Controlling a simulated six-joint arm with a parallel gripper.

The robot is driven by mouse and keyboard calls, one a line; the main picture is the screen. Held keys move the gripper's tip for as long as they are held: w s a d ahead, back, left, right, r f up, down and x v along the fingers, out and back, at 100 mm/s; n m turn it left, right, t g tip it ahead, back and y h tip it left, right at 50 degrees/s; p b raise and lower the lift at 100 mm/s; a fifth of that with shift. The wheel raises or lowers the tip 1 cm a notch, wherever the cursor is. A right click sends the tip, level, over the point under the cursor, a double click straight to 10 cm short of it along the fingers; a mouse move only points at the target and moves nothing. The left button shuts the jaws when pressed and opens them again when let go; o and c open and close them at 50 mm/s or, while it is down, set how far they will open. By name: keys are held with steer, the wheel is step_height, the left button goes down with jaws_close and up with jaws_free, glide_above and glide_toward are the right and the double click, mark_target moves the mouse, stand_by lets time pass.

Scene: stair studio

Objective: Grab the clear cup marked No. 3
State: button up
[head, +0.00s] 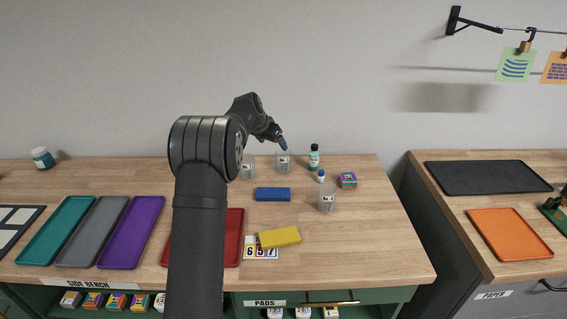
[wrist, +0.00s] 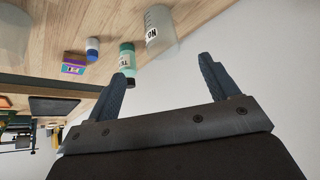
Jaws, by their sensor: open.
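Three clear cups with small white labels stand on the wooden bench: a back left cup (head: 248,170), a back middle cup (head: 284,164) and a front right cup (head: 327,201). Their numbers are too small to read in the head view. My gripper (head: 284,147) is open and empty, tilted down at the back middle cup's top. In the wrist view my gripper (wrist: 162,70) has its fingers spread, with the back middle cup (wrist: 162,30) beyond the gap. Its label shows "NO", but the number is not legible. Part of another clear cup (wrist: 12,32) shows at upper left.
A green bottle (head: 314,158), a small white bottle (head: 321,177) and a colourful box (head: 347,180) stand right of the back middle cup. A blue block (head: 273,194) and a yellow block (head: 279,237) lie in front. Trays, including a purple one (head: 131,232), lie left.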

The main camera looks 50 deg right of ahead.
mark_target(283, 159)
steer(key=x, duration=1.4)
steer(key=shift+w+d+f, duration=0.15)
steer(key=shift+d+f, duration=0.05)
steer(key=shift+d, duration=0.05)
steer(key=c, duration=1.1)
steer(key=shift+o, duration=0.2)
